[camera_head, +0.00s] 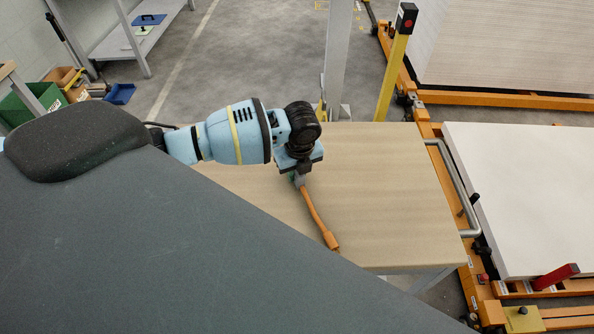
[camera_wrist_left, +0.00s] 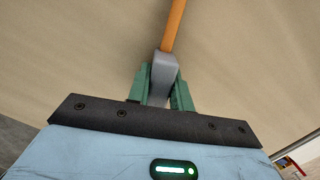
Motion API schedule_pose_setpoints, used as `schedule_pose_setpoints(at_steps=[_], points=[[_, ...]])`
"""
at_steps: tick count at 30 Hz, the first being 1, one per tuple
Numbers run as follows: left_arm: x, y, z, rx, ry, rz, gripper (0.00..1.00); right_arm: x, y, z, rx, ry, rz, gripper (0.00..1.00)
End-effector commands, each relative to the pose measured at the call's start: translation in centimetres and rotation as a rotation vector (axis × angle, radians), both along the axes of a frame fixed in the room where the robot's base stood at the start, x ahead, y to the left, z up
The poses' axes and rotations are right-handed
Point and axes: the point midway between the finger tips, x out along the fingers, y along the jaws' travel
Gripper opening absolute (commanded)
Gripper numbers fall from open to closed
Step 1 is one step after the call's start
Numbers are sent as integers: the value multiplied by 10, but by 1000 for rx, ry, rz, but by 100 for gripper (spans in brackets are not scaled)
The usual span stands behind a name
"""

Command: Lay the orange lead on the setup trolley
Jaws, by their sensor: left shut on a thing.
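The orange lead (camera_head: 316,212) is over the wooden top of the setup trolley (camera_head: 392,170). It slants down to the right, to a thicker orange end (camera_head: 330,240). My left gripper (camera_head: 298,180) is shut on the lead's grey plug end. In the left wrist view, the green fingers (camera_wrist_left: 161,88) press on both sides of the grey plug (camera_wrist_left: 164,68), and the orange cord (camera_wrist_left: 174,25) runs away from it. I cannot tell whether the lead touches the trolley top. My right gripper is not in view.
A metal handle (camera_head: 461,192) rims the trolley's right side. To the right, an orange frame (camera_head: 450,140) carries a large white panel (camera_head: 530,190). A yellow post (camera_head: 393,75) and a grey column (camera_head: 337,55) stand behind. The trolley's right part is bare.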

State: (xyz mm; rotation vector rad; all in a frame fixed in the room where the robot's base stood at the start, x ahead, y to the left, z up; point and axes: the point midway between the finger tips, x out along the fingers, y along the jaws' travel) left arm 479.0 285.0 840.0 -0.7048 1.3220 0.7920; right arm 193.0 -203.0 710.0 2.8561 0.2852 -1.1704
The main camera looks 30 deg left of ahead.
Motion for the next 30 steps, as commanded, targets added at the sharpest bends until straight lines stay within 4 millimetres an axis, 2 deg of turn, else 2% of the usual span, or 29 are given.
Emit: schedule_pose_setpoints(at_steps=[2,3,7,16,20,23,30], points=[[0,0,-3,0,1,0,0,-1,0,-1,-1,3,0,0],[0,0,-3,0,1,0,26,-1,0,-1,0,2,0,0],[0,0,-3,0,1,0,42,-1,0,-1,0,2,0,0],[0,0,-2,1,1,0,43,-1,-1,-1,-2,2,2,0],[0,-1,8,-1,-3,0,43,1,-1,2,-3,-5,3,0],[0,-2,23,-1,-4,-1,43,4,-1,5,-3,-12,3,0],[-4,-7,73,-1,-7,-2,43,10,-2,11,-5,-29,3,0]])
